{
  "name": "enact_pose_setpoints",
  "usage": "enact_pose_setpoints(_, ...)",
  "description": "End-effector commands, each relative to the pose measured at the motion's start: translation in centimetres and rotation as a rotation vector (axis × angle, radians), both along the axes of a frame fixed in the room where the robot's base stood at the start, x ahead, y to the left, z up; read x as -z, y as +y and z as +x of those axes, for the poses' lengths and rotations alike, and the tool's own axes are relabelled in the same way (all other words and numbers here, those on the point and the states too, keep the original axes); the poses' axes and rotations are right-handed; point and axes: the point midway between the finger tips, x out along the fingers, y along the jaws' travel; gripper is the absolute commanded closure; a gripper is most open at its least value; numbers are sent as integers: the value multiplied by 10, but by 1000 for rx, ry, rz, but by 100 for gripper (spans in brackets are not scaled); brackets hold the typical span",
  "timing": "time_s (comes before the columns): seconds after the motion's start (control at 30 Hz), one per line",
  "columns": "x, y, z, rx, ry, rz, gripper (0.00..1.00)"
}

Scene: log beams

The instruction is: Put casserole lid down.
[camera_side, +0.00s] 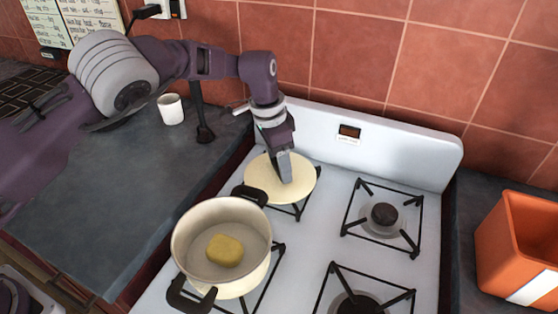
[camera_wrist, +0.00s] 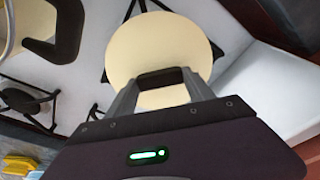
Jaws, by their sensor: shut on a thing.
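The casserole lid (camera_side: 301,180) is a round cream disc at the back left burner of the white stove. It also shows in the wrist view (camera_wrist: 165,40), over the burner grate. My gripper (camera_side: 285,172) is above the lid's middle and shut on its dark handle (camera_wrist: 160,78). I cannot tell whether the lid rests on the grate or hangs just above it. The cream casserole pot (camera_side: 190,237) with dark handles stands open on the front left burner. A yellow block (camera_side: 225,250) lies inside it.
The right burners (camera_side: 384,214) are bare. An orange bin (camera_side: 518,245) stands on the right counter. A white mug (camera_side: 171,109) and a dark utensil (camera_side: 203,120) are on the left counter. The stove's raised back panel (camera_side: 390,140) is close behind the lid.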

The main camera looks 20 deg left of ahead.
Motion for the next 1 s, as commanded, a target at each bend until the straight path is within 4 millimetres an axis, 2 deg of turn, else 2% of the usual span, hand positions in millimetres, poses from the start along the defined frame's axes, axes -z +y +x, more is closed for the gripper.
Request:
enact_pose_setpoints(0.03,1,0,0,-1,1,1,37)
enact_pose_setpoints(0.13,1,0,0,-1,1,1,17)
enact_pose_setpoints(0.47,-2,0,0,0,0,0,17)
enact_pose_setpoints(0.57,-17,1,-1,0,-3,-3,17)
enact_pose_setpoints(0.8,-83,8,-7,1,-4,-3,17)
enact_pose_setpoints(0.9,-103,11,-10,1,-3,-1,17)
enact_pose_setpoints(1.0,-115,12,-12,0,-1,-1,17)
